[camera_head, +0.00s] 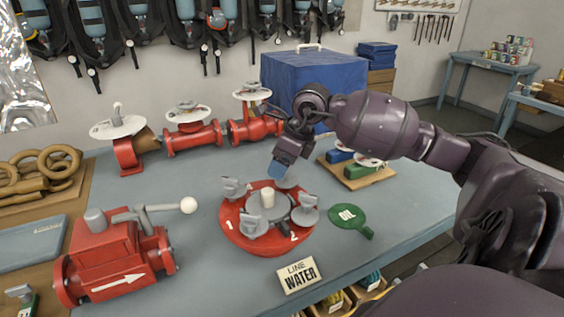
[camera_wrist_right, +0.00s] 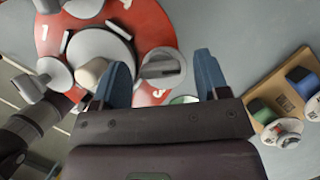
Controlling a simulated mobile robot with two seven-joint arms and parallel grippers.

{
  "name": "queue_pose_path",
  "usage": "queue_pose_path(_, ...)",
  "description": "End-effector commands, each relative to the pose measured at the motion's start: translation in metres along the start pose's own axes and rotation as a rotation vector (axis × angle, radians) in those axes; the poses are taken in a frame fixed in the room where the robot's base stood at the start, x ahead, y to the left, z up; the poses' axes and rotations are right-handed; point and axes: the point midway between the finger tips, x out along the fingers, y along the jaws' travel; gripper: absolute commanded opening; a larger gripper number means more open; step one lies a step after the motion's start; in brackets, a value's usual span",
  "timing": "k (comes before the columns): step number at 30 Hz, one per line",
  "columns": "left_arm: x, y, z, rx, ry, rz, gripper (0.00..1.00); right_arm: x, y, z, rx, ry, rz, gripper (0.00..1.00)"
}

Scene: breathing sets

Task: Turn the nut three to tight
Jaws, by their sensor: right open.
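A red round flange (camera_head: 268,242) lies on the table with a grey hub and a pale central post (camera_head: 267,198). Grey wing nuts stand around it: one at the left back (camera_head: 235,187), one at the front (camera_head: 253,224), one at the right (camera_head: 306,208). Another nut (camera_head: 287,183) is partly hidden at the back. Digits 1 and 2 read at the front; the three is not readable. My right gripper (camera_head: 277,170) is above the back nut. In the right wrist view its blue fingers (camera_wrist_right: 163,75) are apart, with a wing nut (camera_wrist_right: 162,66) seen between them. My left gripper is not in view.
A green paddle (camera_head: 347,216) and a WATER sign (camera_head: 299,276) lie close to the flange. A red valve with a lever (camera_head: 115,262) stands left. Red pipe pieces (camera_head: 193,138) and a blue case (camera_head: 315,85) are behind. A wooden board (camera_head: 352,182) with coloured valves is right.

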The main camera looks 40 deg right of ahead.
Motion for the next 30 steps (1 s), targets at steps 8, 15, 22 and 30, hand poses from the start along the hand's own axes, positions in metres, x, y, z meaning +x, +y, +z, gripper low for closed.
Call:
queue_pose_path(8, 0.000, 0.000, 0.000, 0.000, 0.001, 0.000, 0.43, 0.001, 0.000, 0.000, 0.000, 0.000, -0.001, 0.68)
queue_pose_path(15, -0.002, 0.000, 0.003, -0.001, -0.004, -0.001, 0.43, 0.001, 0.000, 0.000, 0.000, 0.000, 0.000, 0.33)
queue_pose_path(22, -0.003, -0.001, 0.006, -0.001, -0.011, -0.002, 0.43, 0.001, 0.000, 0.000, 0.004, 0.000, -0.002, 0.19)
queue_pose_path(30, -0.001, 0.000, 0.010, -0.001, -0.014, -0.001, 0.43, 0.002, 0.001, 0.000, 0.075, 0.000, -0.032, 0.19)
